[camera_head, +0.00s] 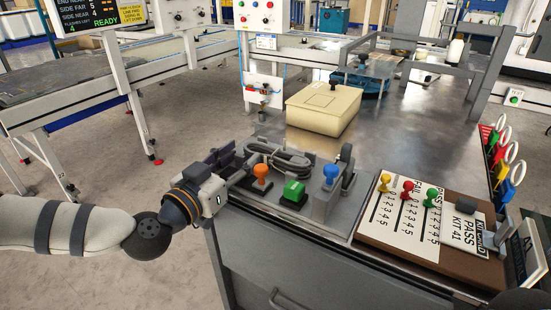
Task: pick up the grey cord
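The grey cord (287,159) lies coiled in a loop at the back of a grey fixture tray (343,211) on the near left of the bench. My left gripper (236,163) is at the left end of the tray, just left of the cord. Its dark fingers look spread apart, with nothing seen between them.
A beige lidded box (323,108) sits on the metal bench (425,130) behind the tray. A brown board (381,235) with scoring cards and coloured pegs lies to the right. Coloured ring-handled tools (497,165) line the right edge. The bench middle is clear.

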